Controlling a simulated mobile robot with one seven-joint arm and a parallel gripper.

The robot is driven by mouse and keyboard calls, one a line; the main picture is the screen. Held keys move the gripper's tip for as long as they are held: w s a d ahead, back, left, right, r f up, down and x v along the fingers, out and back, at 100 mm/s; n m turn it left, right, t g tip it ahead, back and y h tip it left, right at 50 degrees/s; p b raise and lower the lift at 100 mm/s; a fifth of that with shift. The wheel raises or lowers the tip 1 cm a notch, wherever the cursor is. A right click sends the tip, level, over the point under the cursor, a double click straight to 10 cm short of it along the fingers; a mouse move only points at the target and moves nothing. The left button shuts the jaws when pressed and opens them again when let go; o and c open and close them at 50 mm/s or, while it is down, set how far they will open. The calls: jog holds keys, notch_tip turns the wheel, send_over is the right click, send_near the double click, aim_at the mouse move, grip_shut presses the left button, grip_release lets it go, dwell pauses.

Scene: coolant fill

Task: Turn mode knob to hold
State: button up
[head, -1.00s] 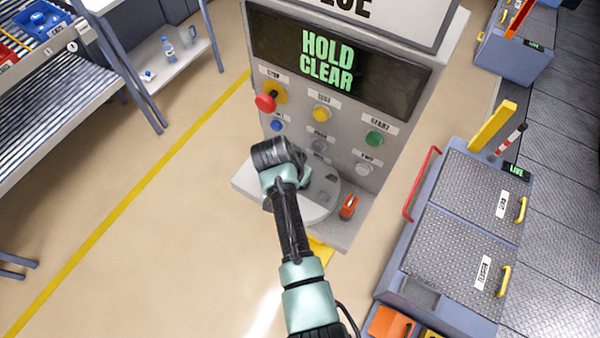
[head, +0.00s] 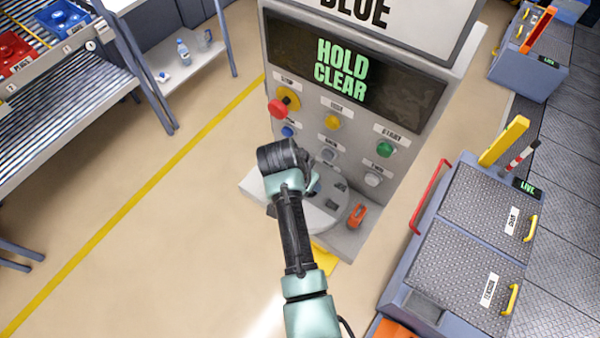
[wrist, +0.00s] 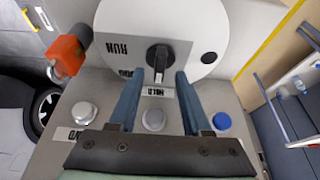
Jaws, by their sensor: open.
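The mode knob (wrist: 158,58) is black with a pale pointer mark, on a round light-grey dial (wrist: 200,22) in the wrist view. Its pointer end faces the HOLD label (wrist: 155,91). The RUN label (wrist: 117,47) is to the left, and another label beside the left finger is partly hidden. My gripper (wrist: 158,73) is open, with one blue finger on each side of the knob's pointer end and gaps visible. In the head view, my wrist hides the knob and fingers. The console screen (head: 341,68) reads HOLD CLEAR.
A red stop button (head: 278,108), yellow button (head: 333,122) and green button (head: 385,149) are on the console face above the dial. An orange part (head: 356,216) sits right of the dial. A grey cabinet (head: 455,240) stands right; floor at left is clear.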

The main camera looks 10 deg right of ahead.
jog(key=b+v, duration=0.1)
jog(key=v, duration=0.9)
jog(key=shift+r+b, duration=0.35)
jog(key=shift+s, duration=0.1)
jog(key=w+a+r+n+t+b, duration=0.1)
jog(key=w+a+r+n+t, duration=0.1)
jog(key=w+r+t, duration=0.7)
jog(key=a+r+n+t+y+b, duration=0.25)
jog(key=r+n+t, duration=0.2)
jog(key=r, duration=1.65)
jog(key=s+a+r+n+t, duration=0.1)
jog(key=s+r+t, duration=0.4)
jog(key=s+r, duration=0.3)
jog(key=s+a+r+n+t, duration=0.2)
jog(key=s+r+t, duration=0.3)
jog(key=r, duration=0.9)
jog(key=s+y, duration=0.1)
jog(key=s, duration=0.2)
jog(key=shift+s+t+b, duration=0.2)
jog(key=shift+t+b, duration=0.15)
jog(key=shift+b, duration=0.05)
jog(key=shift+r, duration=0.1)
